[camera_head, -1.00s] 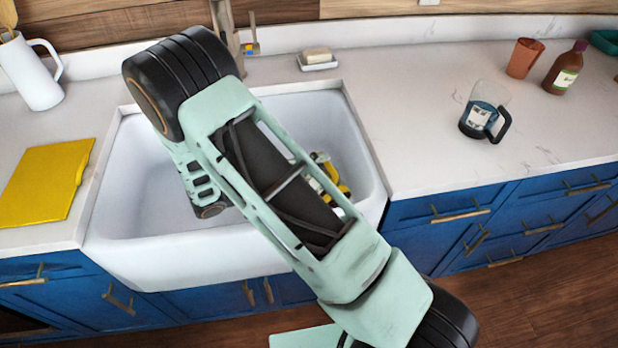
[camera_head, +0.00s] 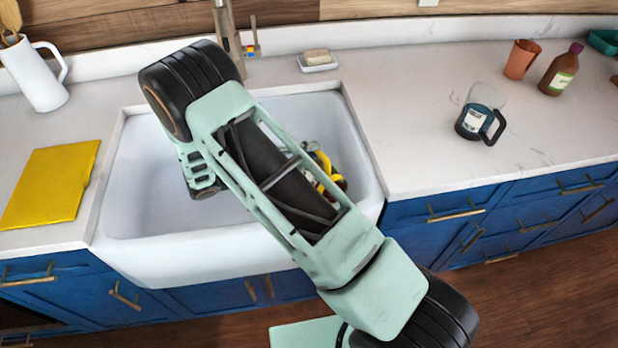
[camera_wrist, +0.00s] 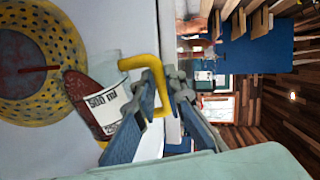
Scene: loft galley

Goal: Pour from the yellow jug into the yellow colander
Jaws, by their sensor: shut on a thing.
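In the wrist view, the yellow jug's handle (camera_wrist: 157,64) is between the fingers of my gripper (camera_wrist: 158,98), which is shut on it. The jug's body (camera_wrist: 105,100) is clear with a white 500 ml label and dark red contents, and it is tipped toward the colander. The yellow colander (camera_wrist: 62,34), with dotted holes, is at the left, partly out of frame. Dark red lies in its bottom, and a thin red streak runs between it and the jug. In the head view my arm hides the colander; yellow jug parts (camera_head: 323,163) show behind the arm.
The white sink (camera_head: 130,180) lies under my arm. Soap on a dish (camera_head: 317,62) sits behind.

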